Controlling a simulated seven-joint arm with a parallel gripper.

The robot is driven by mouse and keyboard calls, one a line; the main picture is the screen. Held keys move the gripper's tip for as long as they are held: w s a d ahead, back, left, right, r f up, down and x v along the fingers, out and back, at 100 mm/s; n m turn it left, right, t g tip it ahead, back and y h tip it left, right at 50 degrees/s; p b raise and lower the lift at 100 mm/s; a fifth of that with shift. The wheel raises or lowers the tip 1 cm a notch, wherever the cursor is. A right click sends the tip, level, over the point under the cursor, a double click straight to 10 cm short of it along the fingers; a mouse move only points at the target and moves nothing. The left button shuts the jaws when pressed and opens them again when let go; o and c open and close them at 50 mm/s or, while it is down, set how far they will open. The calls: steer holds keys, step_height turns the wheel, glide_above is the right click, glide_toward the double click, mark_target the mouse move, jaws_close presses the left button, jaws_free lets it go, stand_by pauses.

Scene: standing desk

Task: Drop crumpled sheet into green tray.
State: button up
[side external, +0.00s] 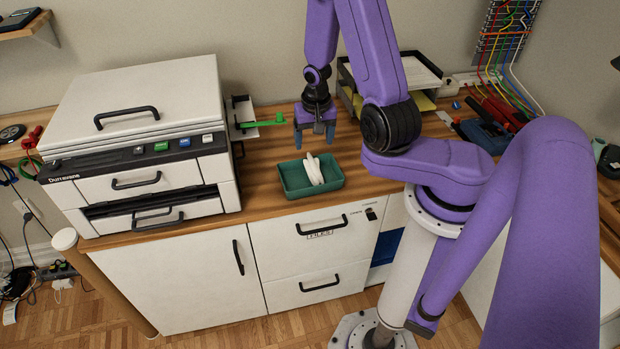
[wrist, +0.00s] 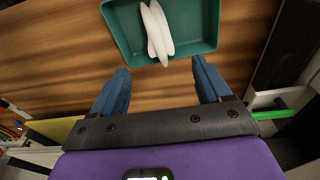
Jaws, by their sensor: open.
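The sheet is clear of both fingers.
A black paper rack (side external: 412,80) is behind my arm. Tools and cables (side external: 500,105) lie at the right. Bare wood surrounds the tray.

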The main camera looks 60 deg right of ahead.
step_height(320, 180, up, 14)
steer(key=s+a, duration=0.1)
steer(key=shift+r, duration=0.2)
stand_by(0.8)
steer(key=shift+s+a, duration=0.1)
steer(key=shift+a, duration=0.05)
steer(key=s+a+r+n+y, duration=0.1)
steer(key=s+a+r+n, duration=0.15)
steer(key=a+n, duration=0.85)
steer(key=s+a+n, duration=0.2)
steer(key=s+n, duration=0.3)
steer(key=s, duration=0.2)
steer(key=s+a+n, duration=0.2)
steer(key=s+n, duration=0.3)
steer(key=s, duration=0.3)
steer(key=shift+s+a+r+n+g, duration=0.3)
steer(key=shift+a+r+g, duration=0.05)
steer(key=shift+r+g, duration=0.05)
stand_by(0.7)
